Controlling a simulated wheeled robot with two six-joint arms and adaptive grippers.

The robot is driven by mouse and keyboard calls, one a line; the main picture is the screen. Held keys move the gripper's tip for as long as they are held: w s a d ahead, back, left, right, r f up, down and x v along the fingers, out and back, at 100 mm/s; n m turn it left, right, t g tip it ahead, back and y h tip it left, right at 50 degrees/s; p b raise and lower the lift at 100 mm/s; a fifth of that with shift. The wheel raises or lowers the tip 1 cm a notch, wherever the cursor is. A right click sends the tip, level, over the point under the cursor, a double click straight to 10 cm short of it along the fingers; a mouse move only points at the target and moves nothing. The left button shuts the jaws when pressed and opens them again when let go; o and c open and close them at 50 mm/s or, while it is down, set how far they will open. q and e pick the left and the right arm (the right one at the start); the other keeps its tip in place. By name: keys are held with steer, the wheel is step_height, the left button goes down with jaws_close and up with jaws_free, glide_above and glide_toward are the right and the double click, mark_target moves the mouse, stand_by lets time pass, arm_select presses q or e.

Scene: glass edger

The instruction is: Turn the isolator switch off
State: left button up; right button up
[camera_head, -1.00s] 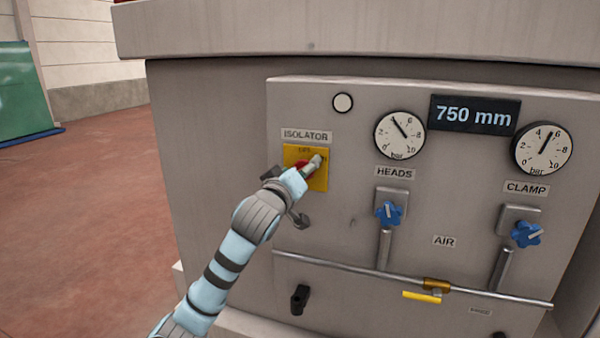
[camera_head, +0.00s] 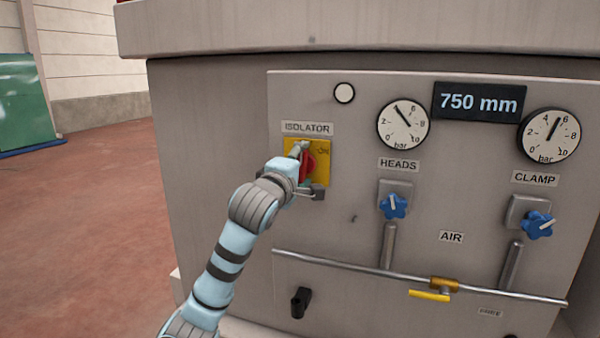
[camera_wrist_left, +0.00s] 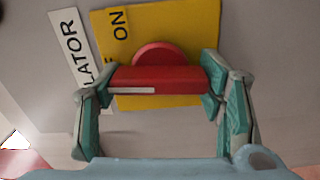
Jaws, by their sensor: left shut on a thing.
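The isolator switch has a yellow plate (camera_head: 322,149) under the ISOLATOR label, with a red handle (camera_head: 308,166) on it. The handle stands about upright on the panel. My left gripper (camera_head: 300,150) is at the handle, shut on it. In the left wrist view the gripper (camera_wrist_left: 158,82) has one finger at each end of the red handle (camera_wrist_left: 170,78). The handle's white line lies at the end toward the panel's top. ON shows at the right of the plate; the plate's top is partly hidden by the gripper. My right gripper is not in view.
Pressure gauges (camera_head: 403,124) and a 750 mm display (camera_head: 479,102) are to the right. Blue HEADS (camera_head: 394,206) and CLAMP (camera_head: 538,224) knobs stick out below them. A pipe with a yellow-handled valve (camera_head: 430,295) crosses lower down. Open floor lies left.

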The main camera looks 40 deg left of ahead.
arm_select(q)
steer(key=shift+n+b, duration=0.3)
steer(key=shift+n, duration=0.2)
steer(key=o, duration=1.2)
steer(key=v, duration=1.2)
steer(key=shift+w, duration=0.1)
